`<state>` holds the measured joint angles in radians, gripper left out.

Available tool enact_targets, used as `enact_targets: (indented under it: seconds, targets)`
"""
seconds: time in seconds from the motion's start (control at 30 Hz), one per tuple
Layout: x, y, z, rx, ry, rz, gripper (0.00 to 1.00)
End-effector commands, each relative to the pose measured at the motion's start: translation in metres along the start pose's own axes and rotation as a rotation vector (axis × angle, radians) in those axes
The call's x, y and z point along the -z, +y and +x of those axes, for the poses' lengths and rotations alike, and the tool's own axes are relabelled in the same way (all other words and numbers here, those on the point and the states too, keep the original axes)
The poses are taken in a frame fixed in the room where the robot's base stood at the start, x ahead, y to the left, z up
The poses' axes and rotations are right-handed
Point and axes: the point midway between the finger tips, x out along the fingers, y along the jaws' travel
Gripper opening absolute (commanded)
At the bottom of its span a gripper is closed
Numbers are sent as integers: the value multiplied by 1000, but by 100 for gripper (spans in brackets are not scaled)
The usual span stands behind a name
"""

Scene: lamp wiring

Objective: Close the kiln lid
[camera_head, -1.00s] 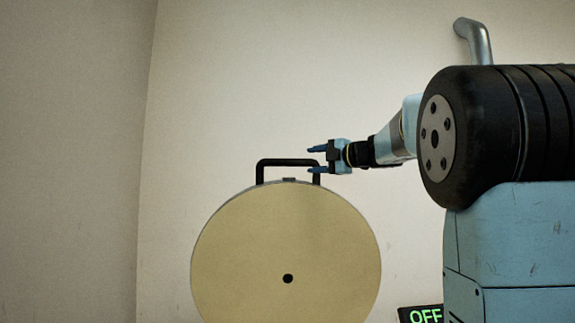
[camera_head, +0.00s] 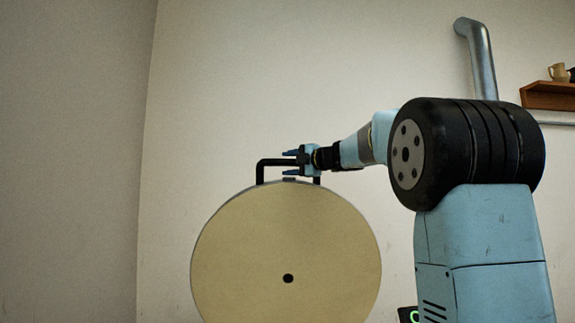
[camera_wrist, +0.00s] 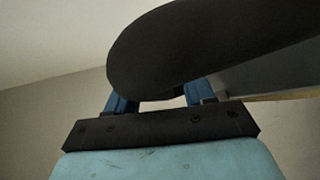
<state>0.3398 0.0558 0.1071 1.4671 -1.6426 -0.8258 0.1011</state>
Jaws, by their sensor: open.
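The kiln lid (camera_head: 285,235) stands raised, its round tan face with a small dark hole towards the head camera. Its black bar handle (camera_head: 262,172) sticks up from the top edge. My gripper (camera_head: 288,162) is open at the right part of the handle, one blue finger above the top bar and one below. In the wrist view the dark handle (camera_wrist: 190,45) passes close in front of and between the blue fingers of my gripper (camera_wrist: 160,98). I cannot tell whether they touch it. The kiln body is out of view.
A dark panel with a green light (camera_head: 408,315) shows low to the right of the lid, partly hidden by my own body. A grey pipe (camera_head: 480,60) and a wooden shelf with a cup (camera_head: 550,95) are at the right. The wall space left of the lid is clear.

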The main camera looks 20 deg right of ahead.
Motion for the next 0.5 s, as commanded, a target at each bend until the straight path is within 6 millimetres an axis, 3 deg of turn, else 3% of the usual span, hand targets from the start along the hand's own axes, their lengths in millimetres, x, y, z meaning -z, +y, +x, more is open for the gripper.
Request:
enact_targets:
  seconds: [0.07,0.5]
  targets:
    - [0,0,0,0,0,0,50]
    - [-1,0,0,1,-1,0,8]
